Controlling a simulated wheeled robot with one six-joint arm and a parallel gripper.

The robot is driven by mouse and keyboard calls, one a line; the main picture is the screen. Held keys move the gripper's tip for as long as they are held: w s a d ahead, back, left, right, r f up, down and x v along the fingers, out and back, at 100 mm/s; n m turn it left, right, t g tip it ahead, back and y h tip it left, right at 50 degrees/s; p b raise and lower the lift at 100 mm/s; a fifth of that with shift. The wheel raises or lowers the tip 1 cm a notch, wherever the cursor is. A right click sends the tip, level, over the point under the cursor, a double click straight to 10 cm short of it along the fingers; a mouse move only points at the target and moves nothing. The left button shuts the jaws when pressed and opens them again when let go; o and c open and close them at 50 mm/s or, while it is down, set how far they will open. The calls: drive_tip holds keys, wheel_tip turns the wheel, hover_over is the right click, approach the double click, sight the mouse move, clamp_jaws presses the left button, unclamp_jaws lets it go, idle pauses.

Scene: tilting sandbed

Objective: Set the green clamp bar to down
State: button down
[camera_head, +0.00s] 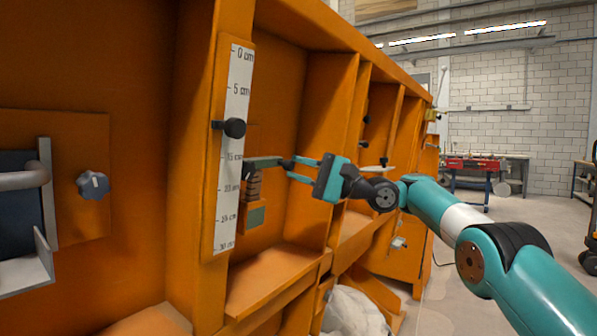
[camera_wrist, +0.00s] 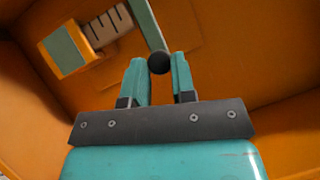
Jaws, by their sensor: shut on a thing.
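The green clamp bar (camera_head: 264,161) is a thin, dull-green bar that lies about level in the head view, in a recess of the orange frame. It ends in a dark ball knob, which shows in the wrist view (camera_wrist: 159,63). The green bar also shows there (camera_wrist: 147,24), running up from the knob. My gripper (camera_head: 292,166) is at the bar's right end, its teal fingers closed around the knob. In the wrist view the fingertips (camera_wrist: 159,70) sit on either side of the knob. The bar's far end is partly hidden behind the scale post.
A white centimetre scale (camera_head: 232,175) with a black knob (camera_head: 234,128) stands left of the bar. A ribbed dark piece (camera_head: 254,184) sits under the bar. An orange ledge (camera_head: 270,279) lies below. A blue-grey knob (camera_head: 93,186) is far left.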

drive_tip(key=shift+s+f, duration=0.2)
drive_tip(key=shift+f, duration=0.05)
drive_tip(key=c, duration=1.2)
unclamp_jaws()
drive_tip(key=shift+r, duration=0.1)
drive_tip(key=shift+r, duration=0.1)
wheel_tip(320, 180, up, 20)
drive_tip(key=p, duration=1.7)
drive_tip(key=shift+p, duration=0.3)
